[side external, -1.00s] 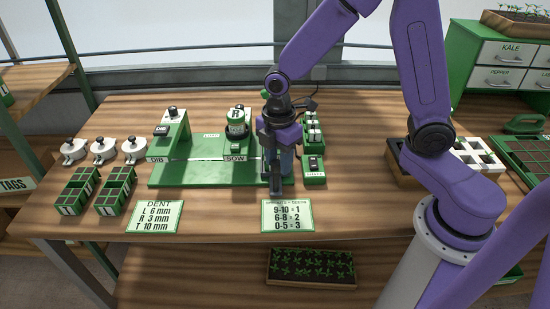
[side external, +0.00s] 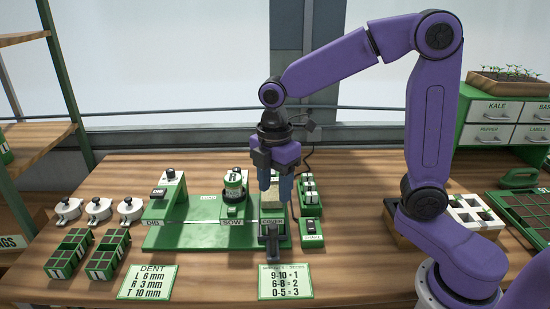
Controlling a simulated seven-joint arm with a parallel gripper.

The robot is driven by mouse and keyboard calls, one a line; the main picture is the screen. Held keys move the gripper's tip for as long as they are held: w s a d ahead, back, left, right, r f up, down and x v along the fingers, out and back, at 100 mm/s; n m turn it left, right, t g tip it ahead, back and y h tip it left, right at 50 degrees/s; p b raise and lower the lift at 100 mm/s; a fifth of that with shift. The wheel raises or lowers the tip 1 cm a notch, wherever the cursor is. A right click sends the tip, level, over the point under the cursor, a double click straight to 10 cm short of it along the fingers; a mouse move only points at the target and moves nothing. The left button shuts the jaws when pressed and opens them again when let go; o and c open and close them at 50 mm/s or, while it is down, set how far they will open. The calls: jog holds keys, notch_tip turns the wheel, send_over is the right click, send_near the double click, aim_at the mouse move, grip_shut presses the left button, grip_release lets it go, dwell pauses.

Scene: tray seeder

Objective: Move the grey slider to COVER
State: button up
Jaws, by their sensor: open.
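The green seeder board (side external: 180,237) lies mid-table with the labels DIB, SOW and COVER along a pale line. A dark grey upright piece (side external: 272,243), which looks like the slider's handle, stands at the board's front edge by the COVER label (side external: 271,220). The label is partly hidden. My gripper (side external: 275,190) is open, pointing down, above and behind this grey piece and apart from it. A pale block (side external: 271,207) shows below and behind the fingers.
A dibber post (side external: 172,192) stands behind DIB. Two sign cards (side external: 147,282) (side external: 285,281) lie in front. White lidded pots (side external: 100,210) and seed trays (side external: 103,255) stand left.

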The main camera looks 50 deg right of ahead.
notch_tip(320, 180, up, 7)
jog(key=shift+f, duration=0.2)
dwell(0.3)
jog(key=s+d+f+m, duration=0.2)
jog(key=s+f, duration=0.2)
jog(key=s, duration=0.7)
jog(key=s+d+f+m, duration=0.3)
jog(key=s+f, duration=0.2)
jog(key=s, duration=0.6)
jog(key=shift+d, duration=0.15)
